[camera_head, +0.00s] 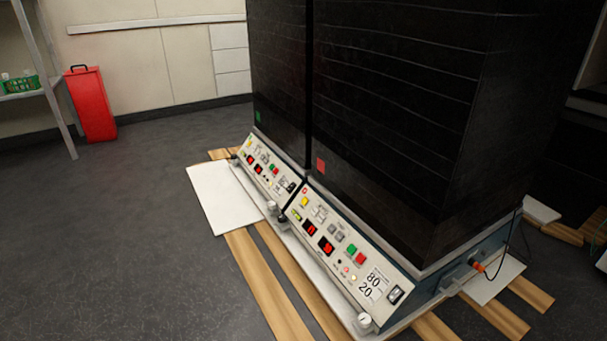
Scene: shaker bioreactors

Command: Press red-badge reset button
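Two tall black shaker bioreactors stand side by side. The right one (400,110) carries a small red square badge (320,166) at its lower left front. The left one (280,60) carries a green badge (258,117). Below the red badge is a sloped white control panel (325,262). It has red digital displays (326,246), a yellow button (305,202), grey buttons (335,231), a green button (351,249), a red button (360,258) and a rocker switch (396,294). The labels are too small to show which button is reset. Neither gripper is in view.
The left unit has a similar panel (266,169). The units stand over wooden slats (268,288) and white boards (222,197) on grey floor. An orange-ended cable (478,266) plugs into the right side. Floor at left is clear.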

